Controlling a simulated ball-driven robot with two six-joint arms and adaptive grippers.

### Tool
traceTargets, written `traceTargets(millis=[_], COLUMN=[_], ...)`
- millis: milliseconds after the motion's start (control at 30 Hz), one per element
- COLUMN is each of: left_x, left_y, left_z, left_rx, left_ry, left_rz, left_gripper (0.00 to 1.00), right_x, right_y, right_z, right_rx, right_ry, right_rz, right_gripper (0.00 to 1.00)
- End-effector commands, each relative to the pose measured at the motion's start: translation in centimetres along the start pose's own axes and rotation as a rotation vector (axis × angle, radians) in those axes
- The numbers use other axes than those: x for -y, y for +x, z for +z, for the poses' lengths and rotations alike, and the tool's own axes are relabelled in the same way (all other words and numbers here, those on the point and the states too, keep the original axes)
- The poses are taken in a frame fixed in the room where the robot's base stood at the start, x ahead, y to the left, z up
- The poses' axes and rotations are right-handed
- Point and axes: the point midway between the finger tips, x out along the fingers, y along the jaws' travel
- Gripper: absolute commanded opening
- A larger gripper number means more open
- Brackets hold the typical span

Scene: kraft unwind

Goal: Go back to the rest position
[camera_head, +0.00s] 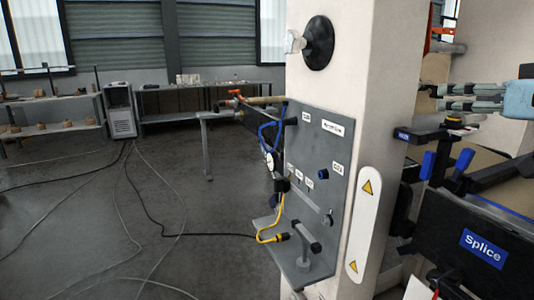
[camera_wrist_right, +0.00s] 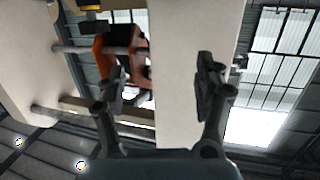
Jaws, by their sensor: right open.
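My right gripper (camera_head: 438,97) reaches in from the right edge in the head view, its two fingers pointing left beside the pale column. The right wrist view shows the same gripper (camera_wrist_right: 162,72) with its fingers spread wide and nothing between them. A pale upright panel stands behind the gap between the fingers. My left gripper is not in the head view.
The pale column (camera_head: 387,60) carries a grey control panel (camera_head: 335,165) with a yellow cable and blue hoses. A dark Splice unit (camera_head: 460,240) and blue-handled levers (camera_head: 463,162) lie below my right gripper. Cables cross the open floor (camera_head: 190,225) at left.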

Motion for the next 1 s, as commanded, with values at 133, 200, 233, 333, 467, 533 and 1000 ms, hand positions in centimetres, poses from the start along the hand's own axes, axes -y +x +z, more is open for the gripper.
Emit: traceTargets(millis=[133, 200, 233, 333, 467, 533, 1000], left_x=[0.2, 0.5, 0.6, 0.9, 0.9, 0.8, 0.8], left_y=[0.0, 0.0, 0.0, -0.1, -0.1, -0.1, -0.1], left_z=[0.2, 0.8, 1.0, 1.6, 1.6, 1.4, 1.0], left_rx=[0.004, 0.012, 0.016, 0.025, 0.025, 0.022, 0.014], left_ry=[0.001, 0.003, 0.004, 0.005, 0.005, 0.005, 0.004], left_rz=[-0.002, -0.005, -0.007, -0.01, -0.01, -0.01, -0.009], left_gripper=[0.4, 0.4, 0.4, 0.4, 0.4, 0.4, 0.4], right_x=[1.4, 2.2, 2.5, 3.9, 6.2, 7.5, 12.4], right_y=[-0.9, -1.5, -1.9, -3.7, -7.8, -10.7, -27.0], right_z=[4.5, 7.0, 8.2, 12.5, 19.4, 22.9, 33.5], right_rx=[0.097, 0.156, 0.182, 0.29, 0.482, 0.594, 1.115], right_ry=[-0.005, -0.008, -0.011, -0.017, -0.024, -0.028, -0.009], right_rz=[0.011, 0.019, 0.023, 0.036, 0.058, 0.072, 0.12], right_gripper=[0.7, 0.7, 0.7, 0.7, 0.7, 0.7, 0.7])
